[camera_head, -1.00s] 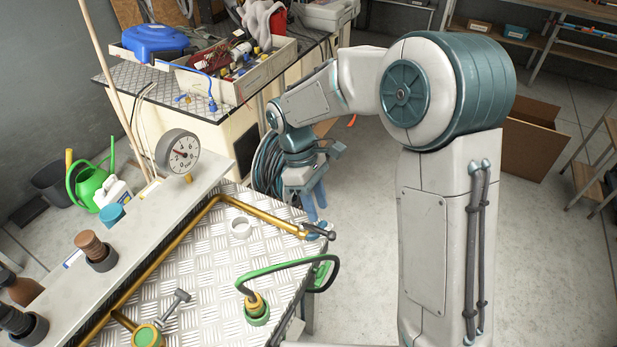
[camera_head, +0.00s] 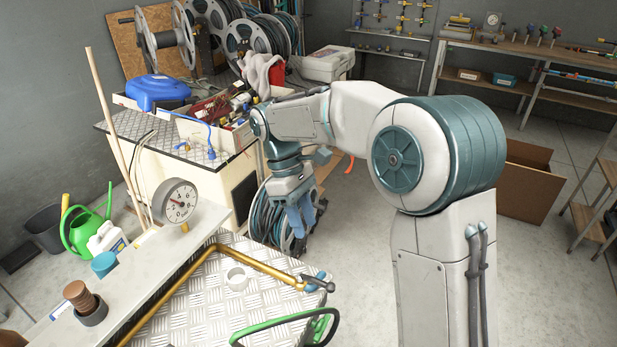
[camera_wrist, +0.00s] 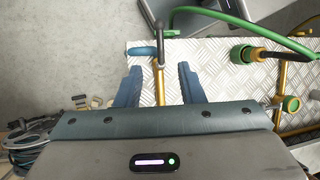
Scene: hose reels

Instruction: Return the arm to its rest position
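My gripper (camera_head: 301,218) hangs from my bent arm just beyond the far right corner of the tread-plate bench top (camera_head: 205,318), with its blue fingers pointing down. In the wrist view, my gripper (camera_wrist: 157,82) shows its two blue fingers spread apart with nothing held between them. The brass pipe with a blue-handled tap (camera_head: 318,282) lies along the bench edge below the fingers. It also shows in the wrist view, where the tap (camera_wrist: 147,51) appears beyond the fingertips and apart from them.
A green hose (camera_head: 290,325) arches over the bench's right side. A pressure gauge (camera_head: 176,201) stands on the grey ledge. A hose reel (camera_head: 268,213) is behind my gripper. A cardboard box (camera_head: 525,183) sits at right. Floor between the box and my arm is clear.

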